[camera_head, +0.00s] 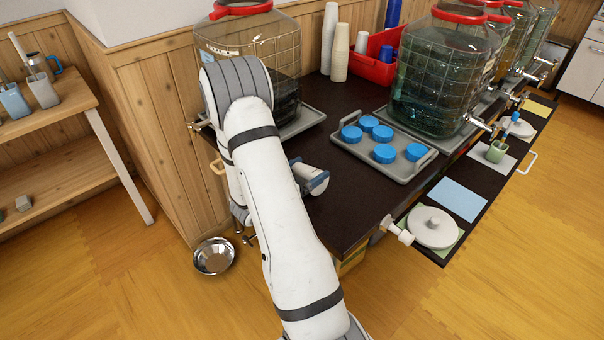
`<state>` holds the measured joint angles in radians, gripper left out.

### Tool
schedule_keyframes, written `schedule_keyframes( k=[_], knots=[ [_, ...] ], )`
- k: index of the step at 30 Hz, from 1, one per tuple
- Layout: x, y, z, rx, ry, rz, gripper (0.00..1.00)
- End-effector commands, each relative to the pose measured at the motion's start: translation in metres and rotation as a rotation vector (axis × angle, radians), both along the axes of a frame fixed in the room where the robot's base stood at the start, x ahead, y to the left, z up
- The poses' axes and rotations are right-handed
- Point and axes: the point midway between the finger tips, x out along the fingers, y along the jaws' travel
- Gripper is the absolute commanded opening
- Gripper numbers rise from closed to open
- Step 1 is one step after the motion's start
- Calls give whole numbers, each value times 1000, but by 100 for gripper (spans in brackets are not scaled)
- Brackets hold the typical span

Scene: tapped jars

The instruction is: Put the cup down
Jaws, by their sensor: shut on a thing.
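My white arm reaches up from the bottom middle and bends at a grey elbow near the left jar. My gripper is hidden behind my own forearm, and so is anything in it. No held cup shows. A small green cup (497,150) stands on a pale mat on the low shelf at the right, with a blue-topped thing beside it. Grey-blue cups (14,101) and a grey cup (43,90) stand on the wooden side table at the left. Stacks of white cups (340,53) stand at the back of the dark counter.
Large tapped jars (442,75) with red lids line the dark counter (345,205). A grey tray (376,155) holds several blue lids. A blue mat (459,199) on the low shelf is bare, beside a round white lid (433,227). A metal bowl (214,257) sits on the floor.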

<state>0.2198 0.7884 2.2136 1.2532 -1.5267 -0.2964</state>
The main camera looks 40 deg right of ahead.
Motion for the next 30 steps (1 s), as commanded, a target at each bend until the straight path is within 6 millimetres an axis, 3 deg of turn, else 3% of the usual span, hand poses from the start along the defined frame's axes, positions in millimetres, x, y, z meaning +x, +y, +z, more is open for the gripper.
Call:
schedule_keyframes(
  k=[6, 7, 9, 19, 23, 30],
  knots=[
    [0, 0, -4, 0, 0, 0, 58],
    [0, 0, -2, 0, 0, -1, 93],
    [0, 0, -2, 0, 0, -1, 99],
    [0, 1, 2, 0, 0, 0, 100],
    [-1, 21, 1, 1, 0, 4, 100],
    [-6, 72, 1, 0, 0, 5, 100]
  ],
)
